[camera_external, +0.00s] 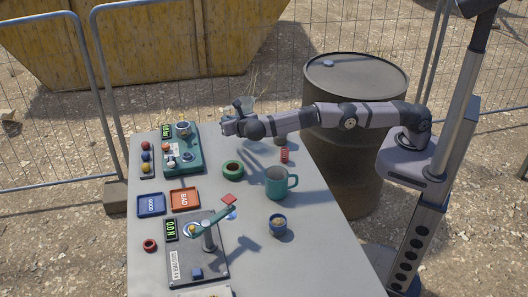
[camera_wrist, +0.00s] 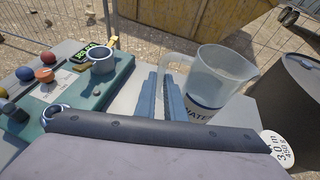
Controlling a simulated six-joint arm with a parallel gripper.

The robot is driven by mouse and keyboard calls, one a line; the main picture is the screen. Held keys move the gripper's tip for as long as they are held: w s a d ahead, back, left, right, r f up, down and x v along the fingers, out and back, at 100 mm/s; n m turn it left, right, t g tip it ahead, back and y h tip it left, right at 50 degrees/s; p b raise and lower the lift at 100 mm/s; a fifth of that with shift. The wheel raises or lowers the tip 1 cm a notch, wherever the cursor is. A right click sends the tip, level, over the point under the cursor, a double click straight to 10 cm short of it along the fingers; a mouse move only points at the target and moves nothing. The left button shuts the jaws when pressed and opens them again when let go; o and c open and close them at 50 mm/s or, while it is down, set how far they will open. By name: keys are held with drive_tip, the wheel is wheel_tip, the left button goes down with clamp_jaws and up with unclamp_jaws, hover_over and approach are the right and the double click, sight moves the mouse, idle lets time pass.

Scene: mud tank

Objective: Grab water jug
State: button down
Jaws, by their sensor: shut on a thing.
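The water jug (camera_wrist: 222,75) is clear, with a dark band and a partly hidden "WATER" label low on its side. It stands about upright in the wrist view, right of my gripper (camera_wrist: 164,82). Its clear handle (camera_wrist: 178,62) faces left, towards my gripper, and the two blue-grey fingers are shut on it. My own wrist hides the jug's bottom, so I cannot tell whether it touches the table. In the external view the jug (camera_external: 248,103) is small and mostly hidden behind my arm at the far end of the table.
A green device with a metal cup (camera_wrist: 102,59) stands left of my gripper. On the table (camera_external: 260,236) are a green ring (camera_external: 232,170), a teal mug (camera_external: 277,184), a red can (camera_external: 284,155) and a grey machine (camera_external: 190,262). A dark barrel (camera_external: 345,170) stands to the right.

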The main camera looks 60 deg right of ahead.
drive_tip(key=shift+r+p, duration=1.15)
drive_tip(key=shift+r, duration=1.5)
